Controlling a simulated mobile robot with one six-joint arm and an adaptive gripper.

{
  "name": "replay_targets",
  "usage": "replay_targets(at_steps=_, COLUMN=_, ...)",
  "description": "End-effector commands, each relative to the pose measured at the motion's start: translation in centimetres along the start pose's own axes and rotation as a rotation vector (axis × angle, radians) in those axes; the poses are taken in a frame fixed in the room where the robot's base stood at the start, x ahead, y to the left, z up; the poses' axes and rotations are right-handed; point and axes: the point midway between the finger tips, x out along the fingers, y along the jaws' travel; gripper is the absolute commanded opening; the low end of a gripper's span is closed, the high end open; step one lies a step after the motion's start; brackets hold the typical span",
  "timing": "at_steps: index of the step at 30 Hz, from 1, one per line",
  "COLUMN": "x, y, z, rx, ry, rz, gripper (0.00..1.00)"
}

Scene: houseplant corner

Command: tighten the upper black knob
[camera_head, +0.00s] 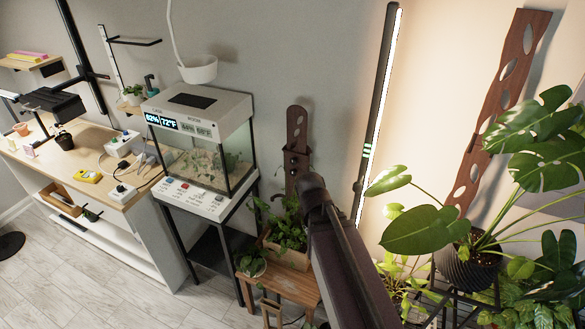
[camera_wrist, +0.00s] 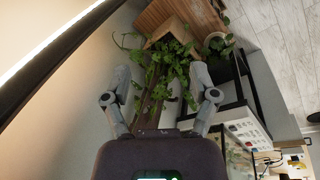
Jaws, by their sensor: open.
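A brown upright plank (camera_head: 297,125) with holes stands against the wall behind a potted plant. A dark knob-like part (camera_head: 290,163) sits on its front, but it is too small to tell clearly as the upper black knob. My gripper (camera_wrist: 160,76) is open and empty in the wrist view. Its two grey fingers are spread either side of the plank, with the leafy plant (camera_wrist: 172,62) beyond. No knob shows clearly between the fingers. In the head view, my dark arm covers the lower right of the plank, and the fingers cannot be made out.
A wooden planter (camera_head: 287,254) and a small pot (camera_head: 251,265) stand on a low wooden stool. A terrarium (camera_head: 205,165) on a black-framed stand is left of the plank. A lit light bar (camera_head: 379,120) leans right of it. A large leafy plant (camera_head: 425,230) fills the right.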

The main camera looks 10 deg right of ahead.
Motion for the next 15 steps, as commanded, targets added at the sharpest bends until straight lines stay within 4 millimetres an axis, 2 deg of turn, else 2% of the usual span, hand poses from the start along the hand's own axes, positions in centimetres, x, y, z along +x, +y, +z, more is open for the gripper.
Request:
replay_targets(at_steps=1, x=1.5, y=0.2, z=-0.8, rx=-0.072, ry=0.015, rz=0.055, gripper=0.76)
replay_targets(at_steps=6, x=3.4, y=1.7, z=-3.8, rx=-0.376, ry=0.047, rz=0.289, gripper=0.76)
replay_targets(at_steps=15, x=4.2, y=2.9, z=-9.9, rx=-0.971, ry=-0.024, rz=0.750, gripper=0.76)
